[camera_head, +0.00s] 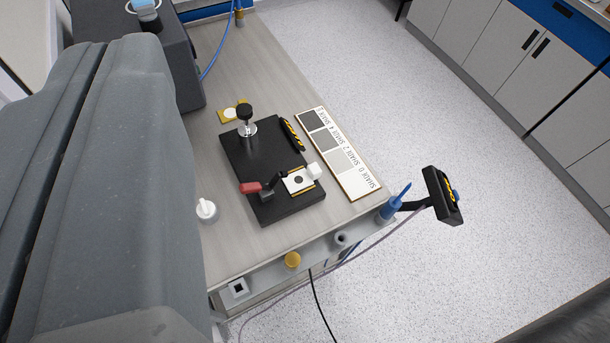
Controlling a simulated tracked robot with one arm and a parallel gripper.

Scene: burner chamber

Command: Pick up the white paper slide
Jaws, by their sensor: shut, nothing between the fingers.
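A small white square piece (290,187) with a dark round spot lies near the front right of a black base plate (270,205); it looks like the white paper slide. Yellow-marked edges show around it. A lever with a red handle (250,188) reaches to its left side, and a small white block (314,170) is at its right corner. I cannot tell whether the lever presses on the slide. My gripper is not in view; my grey arm fills the left side.
The plate stands on a wooden-topped bench (225,250). A shade card (362,185) lies to its right. A black knob on a metal post (246,112) stands at the plate's back. A white knob (207,210) is at left. A blue tool (395,203) stands at the front right edge.

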